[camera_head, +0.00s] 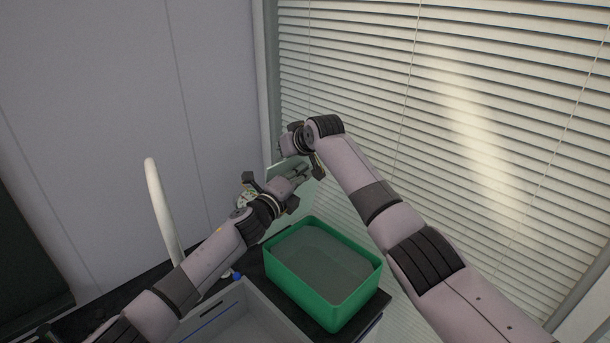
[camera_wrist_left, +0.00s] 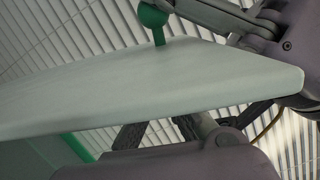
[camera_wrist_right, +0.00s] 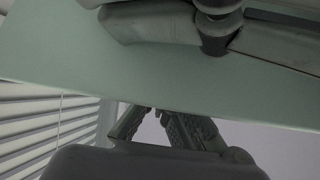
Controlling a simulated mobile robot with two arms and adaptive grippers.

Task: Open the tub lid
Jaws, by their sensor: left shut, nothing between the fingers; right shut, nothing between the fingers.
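The green tub (camera_head: 340,309) stands open on a dark surface in the head view, with a flat grey-green surface inside. Its pale green lid (camera_head: 278,218) is raised and tilted up behind the tub, between my grippers and partly hidden by them. The lid fills much of the left wrist view (camera_wrist_left: 150,88), with a green knob (camera_wrist_left: 153,16) at its edge, and shows in the right wrist view (camera_wrist_right: 150,75). My left gripper (camera_head: 300,176) is shut at the lid. My right gripper (camera_head: 296,142) is shut near the lid's upper part. Fingertip contact is unclear.
A grey open bin (camera_head: 240,318) stands at the front left of the tub. A white curved pipe (camera_head: 160,205) rises at the left. Window blinds (camera_head: 450,120) are close behind on the right, and a grey wall (camera_head: 120,120) is on the left.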

